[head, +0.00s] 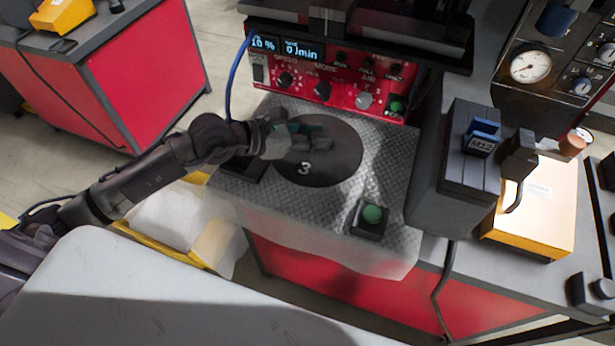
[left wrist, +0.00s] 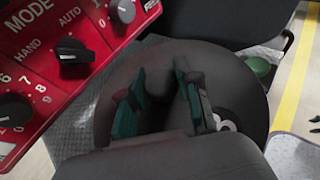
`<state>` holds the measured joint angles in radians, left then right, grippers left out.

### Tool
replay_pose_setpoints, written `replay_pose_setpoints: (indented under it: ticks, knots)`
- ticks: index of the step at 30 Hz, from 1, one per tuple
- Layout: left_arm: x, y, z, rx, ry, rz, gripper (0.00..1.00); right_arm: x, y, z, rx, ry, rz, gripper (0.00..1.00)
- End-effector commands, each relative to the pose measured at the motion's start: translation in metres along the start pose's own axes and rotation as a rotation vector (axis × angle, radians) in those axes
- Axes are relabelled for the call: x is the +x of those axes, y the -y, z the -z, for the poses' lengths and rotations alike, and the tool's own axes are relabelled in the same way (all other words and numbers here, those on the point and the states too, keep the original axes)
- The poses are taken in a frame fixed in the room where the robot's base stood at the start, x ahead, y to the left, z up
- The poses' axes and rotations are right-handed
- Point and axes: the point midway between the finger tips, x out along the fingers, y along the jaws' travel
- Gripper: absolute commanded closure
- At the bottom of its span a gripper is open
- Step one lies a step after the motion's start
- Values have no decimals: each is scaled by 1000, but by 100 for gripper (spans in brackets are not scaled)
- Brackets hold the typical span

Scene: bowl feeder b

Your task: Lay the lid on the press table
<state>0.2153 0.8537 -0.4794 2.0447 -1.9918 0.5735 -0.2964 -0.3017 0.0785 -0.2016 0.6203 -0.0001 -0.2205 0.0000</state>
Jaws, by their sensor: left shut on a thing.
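The lid (head: 335,160) is a dark round disc marked with a white 3. It is level, on or just above the textured metal top of the press table (head: 390,180); I cannot tell whether it touches. My left gripper (head: 303,138) reaches over it from the left, shut on its middle. In the left wrist view the teal-padded fingers (left wrist: 160,88) stand either side of a dark part, and the lid (left wrist: 245,90) spreads around them. The gripped part is mostly hidden. My right gripper is not in view.
A red control panel (head: 325,75) with knobs stands behind the lid. A green button (head: 372,214) on a dark base is at front right. A dark grey block (head: 455,170) stands to the right.

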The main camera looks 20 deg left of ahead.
Motion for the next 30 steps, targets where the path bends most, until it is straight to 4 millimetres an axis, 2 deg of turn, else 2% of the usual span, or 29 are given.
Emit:
replay_pose_setpoints:
  ticks: [1,5,10,17,21,24,30]
  knots:
    - [3,-3,6,5,1,-8,100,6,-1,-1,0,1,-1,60]
    - [10,-6,21,1,-2,-15,100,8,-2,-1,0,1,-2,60]
    - [22,-6,51,-1,-2,-15,100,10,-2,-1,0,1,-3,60]
    - [32,-7,74,0,0,-15,100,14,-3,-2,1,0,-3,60]
    - [40,-7,94,1,-1,-15,100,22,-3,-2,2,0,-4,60]
    - [44,-7,102,2,1,-16,100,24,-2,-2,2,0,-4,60]
    - [44,-7,102,2,2,-16,100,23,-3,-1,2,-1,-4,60]
